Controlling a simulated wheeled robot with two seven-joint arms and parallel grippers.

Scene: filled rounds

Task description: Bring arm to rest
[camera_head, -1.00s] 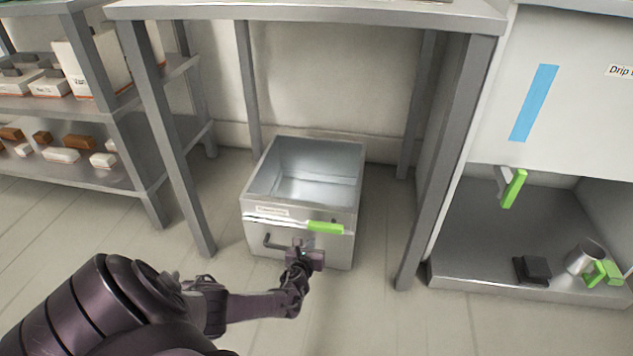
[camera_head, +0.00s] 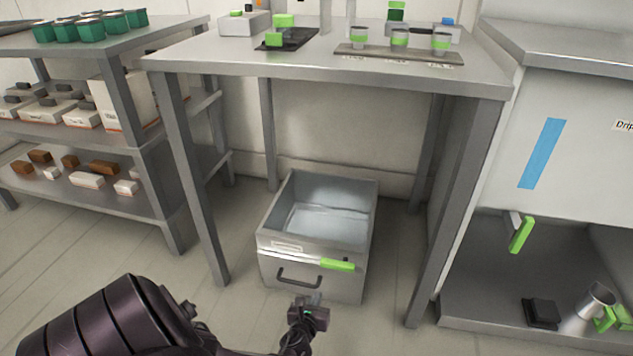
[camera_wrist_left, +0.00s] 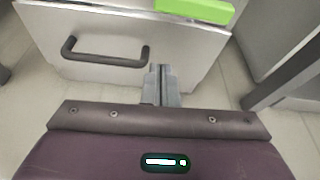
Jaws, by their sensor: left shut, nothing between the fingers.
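My left gripper (camera_head: 311,302) is shut and empty, just in front of the metal drawer box (camera_head: 367,232) under the table. In the left wrist view my closed left fingers (camera_wrist_left: 161,85) show close to the box's front, to the right of its dark handle (camera_wrist_left: 105,52) and apart from it. My left arm reaches in from the lower left. My right gripper is not in view.
A metal table (camera_head: 300,69) stands over the box, with several cups and green items on top. A shelf (camera_head: 150,156) with boxes stands on the left. A white machine (camera_head: 590,140) with a green lever and a metal jug (camera_head: 597,299) is on the right. Floor between is clear.

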